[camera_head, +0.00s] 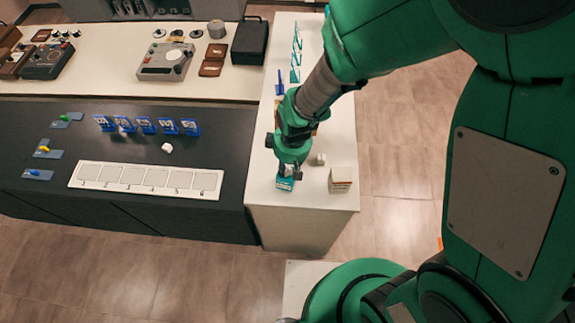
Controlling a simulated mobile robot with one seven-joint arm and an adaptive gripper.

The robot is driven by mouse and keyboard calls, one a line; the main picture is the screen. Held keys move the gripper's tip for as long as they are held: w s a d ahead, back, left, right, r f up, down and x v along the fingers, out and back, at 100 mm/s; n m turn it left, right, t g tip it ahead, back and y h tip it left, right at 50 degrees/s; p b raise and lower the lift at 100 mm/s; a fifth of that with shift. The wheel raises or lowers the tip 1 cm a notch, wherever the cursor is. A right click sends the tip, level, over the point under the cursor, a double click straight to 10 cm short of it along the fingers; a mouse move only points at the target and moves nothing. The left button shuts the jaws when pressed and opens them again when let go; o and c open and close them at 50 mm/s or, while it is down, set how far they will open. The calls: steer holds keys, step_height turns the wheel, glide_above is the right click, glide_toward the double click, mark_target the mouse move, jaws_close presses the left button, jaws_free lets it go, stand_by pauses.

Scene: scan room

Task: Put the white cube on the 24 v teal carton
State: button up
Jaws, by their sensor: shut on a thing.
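My gripper (289,170) points down over the right-hand white counter and is shut on a small pale thing, mostly hidden by the fingers. Directly below the fingertips is a small teal carton (285,185) with a white band, near the counter's left edge. I cannot tell whether the held thing touches the carton, and its label is too small to read. A white cube (320,159) lies on the counter just right of my gripper. Another white cube (167,148) lies on the dark table to the left.
A white and red carton (340,180) stands near the counter's right edge. The dark table bears a white numbered strip (82,183), several blue stands (145,125) and blue cards (38,174). Devices and a black case (250,42) are at the back.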

steer(key=shift+f, duration=0.15)
steer(key=o, duration=0.9)
steer(key=shift+o, duration=0.2)
steer(key=shift+r, duration=0.2)
step_height(320, 180, up, 12)
steer(key=d+p, duration=0.1)
steer(key=shift+s, duration=0.45)
